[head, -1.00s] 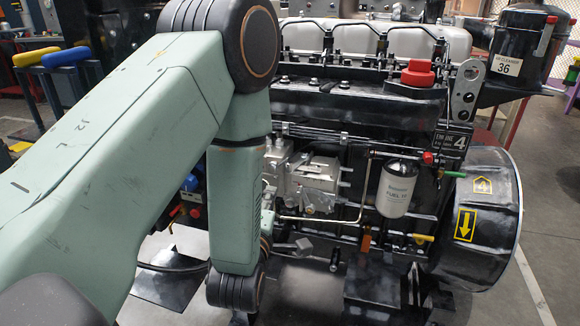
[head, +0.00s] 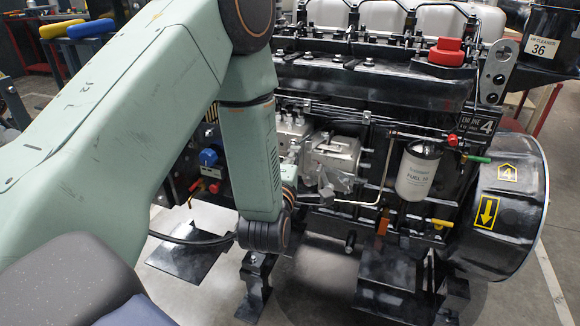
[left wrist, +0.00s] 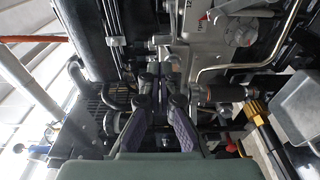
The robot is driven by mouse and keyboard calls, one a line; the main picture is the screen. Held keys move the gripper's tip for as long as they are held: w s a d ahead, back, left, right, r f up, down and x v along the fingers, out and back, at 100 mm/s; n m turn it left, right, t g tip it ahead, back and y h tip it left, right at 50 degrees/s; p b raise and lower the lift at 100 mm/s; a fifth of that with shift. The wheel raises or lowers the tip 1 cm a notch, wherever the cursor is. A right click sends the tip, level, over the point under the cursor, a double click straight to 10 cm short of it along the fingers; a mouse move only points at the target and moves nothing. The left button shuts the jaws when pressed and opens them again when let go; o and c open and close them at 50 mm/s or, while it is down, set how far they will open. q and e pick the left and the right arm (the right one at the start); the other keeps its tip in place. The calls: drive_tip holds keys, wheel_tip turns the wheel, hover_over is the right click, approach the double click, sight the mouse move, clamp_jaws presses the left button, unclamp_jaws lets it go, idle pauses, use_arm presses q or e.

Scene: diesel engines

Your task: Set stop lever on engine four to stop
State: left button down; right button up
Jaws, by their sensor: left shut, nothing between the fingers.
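Engine four, a black block with a number 4 plate (head: 477,125), fills the right of the head view. Its silver injection pump (head: 335,155) is on the near side, just right of my left arm's wrist. I cannot clearly pick out the stop lever among the small parts around the pump. In the left wrist view my left gripper (left wrist: 161,92) has dark fingers with purple pads, shut and empty, in front of the engine's side. The silver pump housing (left wrist: 235,35) is above and right of the fingertips there.
A panel with a blue knob (head: 208,157) and a red knob (head: 213,187) is left of my forearm. The black flywheel housing (head: 513,205) is at far right.

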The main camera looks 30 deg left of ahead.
use_arm(q)
drive_tip(key=shift+b+x, duration=0.35)
drive_tip(key=shift+x, duration=1.95)
use_arm(e)
drive_tip(key=shift+f, duration=0.5)
drive_tip(key=shift+d, duration=0.1)
